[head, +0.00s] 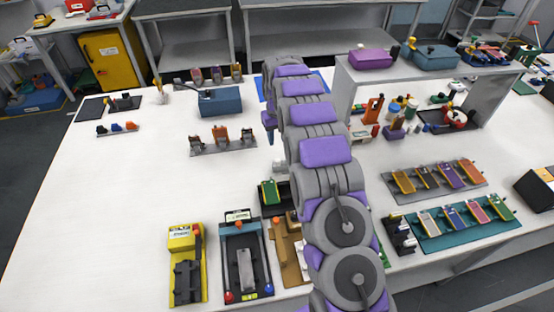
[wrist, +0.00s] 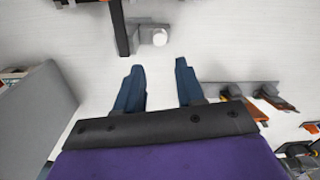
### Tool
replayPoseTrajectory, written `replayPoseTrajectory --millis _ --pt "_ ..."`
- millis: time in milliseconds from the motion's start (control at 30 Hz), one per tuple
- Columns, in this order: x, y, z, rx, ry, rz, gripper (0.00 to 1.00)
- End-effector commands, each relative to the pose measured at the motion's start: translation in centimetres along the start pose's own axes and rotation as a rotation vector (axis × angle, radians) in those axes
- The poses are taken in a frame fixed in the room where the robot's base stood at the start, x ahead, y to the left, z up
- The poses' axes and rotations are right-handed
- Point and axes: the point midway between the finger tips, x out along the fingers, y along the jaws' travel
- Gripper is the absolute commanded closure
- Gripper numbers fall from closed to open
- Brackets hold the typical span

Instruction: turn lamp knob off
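In the wrist view, my gripper (wrist: 159,65) has two dark blue fingers held apart, with only pale table surface between them. Just beyond the fingertips is a white round knob-like piece (wrist: 160,38) on a small grey block (wrist: 146,34). It lies beside a dark bar (wrist: 119,26) and appears apart from the fingers. I cannot tell for certain whether this is the lamp knob; no whole lamp is clear in either view. In the head view, my arm reaches across the table and hides most of my gripper and what lies under it.
In the wrist view, a grey panel (wrist: 35,120) stands at the left, and a grey rack (wrist: 240,88) with orange-and-black pieces lies at the right. In the head view, a raised shelf (head: 430,74) stands right of my arm. The white table (head: 110,190) has free room at the left.

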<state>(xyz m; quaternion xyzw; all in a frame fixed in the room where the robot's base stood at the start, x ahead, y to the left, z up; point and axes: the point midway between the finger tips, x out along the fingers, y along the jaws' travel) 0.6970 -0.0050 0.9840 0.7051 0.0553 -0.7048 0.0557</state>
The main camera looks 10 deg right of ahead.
Motion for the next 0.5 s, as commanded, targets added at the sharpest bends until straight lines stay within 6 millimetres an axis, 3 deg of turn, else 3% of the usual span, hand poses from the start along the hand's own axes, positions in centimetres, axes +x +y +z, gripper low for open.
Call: replayPoseTrajectory --millis 300,500 --pt "6.8 0.0 0.2 0.0 -0.006 -0.001 0.62" --pt "9.6 0.0 0.1 0.0 -0.004 -0.001 0.62"
